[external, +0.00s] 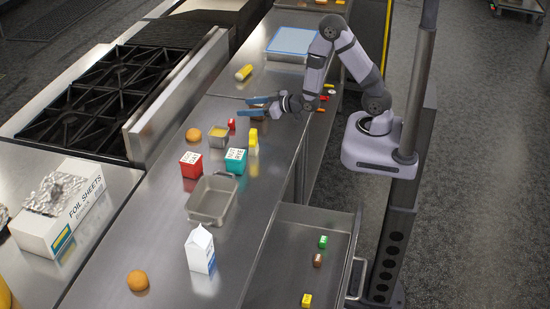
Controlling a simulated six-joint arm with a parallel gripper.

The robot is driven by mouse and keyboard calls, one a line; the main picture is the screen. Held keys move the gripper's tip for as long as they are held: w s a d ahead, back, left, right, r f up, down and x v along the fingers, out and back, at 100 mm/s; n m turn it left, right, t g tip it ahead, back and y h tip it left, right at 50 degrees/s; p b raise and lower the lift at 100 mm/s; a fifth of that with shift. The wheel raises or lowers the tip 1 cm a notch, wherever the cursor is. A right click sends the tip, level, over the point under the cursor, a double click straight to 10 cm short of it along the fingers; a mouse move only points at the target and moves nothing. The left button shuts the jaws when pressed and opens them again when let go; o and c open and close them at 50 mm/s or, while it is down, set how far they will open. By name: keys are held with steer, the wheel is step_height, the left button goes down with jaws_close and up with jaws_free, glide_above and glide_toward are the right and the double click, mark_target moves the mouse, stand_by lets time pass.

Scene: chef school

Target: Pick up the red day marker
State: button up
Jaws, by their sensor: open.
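A small upright red piece (231,124) stands on the steel counter (165,235), just below and left of my gripper in the picture. It looks like the red day marker, but its print is too small to read. I see nothing between the fingers. A larger red box with a white label (191,168) stands further toward the front, beside a teal labelled box (236,167).
A grey tray (203,217) and a milk carton (200,252) are nearer. An open drawer (285,260) holds small coloured pieces. The stove (105,85) borders the left.

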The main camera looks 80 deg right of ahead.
mark_target(236, 128)
steer(key=shift+s+a+f+y, duration=0.1)
steer(key=shift+a+f+y, duration=0.25)
steer(key=shift+a, duration=0.1)
steer(key=shift+a+f+y, duration=0.2)
steer(key=shift+a+y, duration=0.15)
steer(key=shift+a, duration=0.1)
steer(key=f, duration=0.1)
steer(key=s+f+g+p, duration=0.1)
steer(key=f, duration=0.1)
steer(key=shift+s+n+g, duration=0.2)
steer(key=shift+n+g, duration=0.1)
steer(key=shift+b+x, duration=0.95)
steer(key=shift+x, duration=0.05)
steer(key=shift+r, duration=0.15)
steer(key=shift+w, duration=0.15)
steer(key=shift+w+p, duration=0.5)
steer(key=shift+p+x, duration=0.75)
steer(key=shift+x, duration=1.35)
steer(key=shift+s+a, duration=0.1)
steer(key=shift+a, duration=0.05)
steer(key=shift+c, duration=0.7)
steer(key=c, duration=1.1)
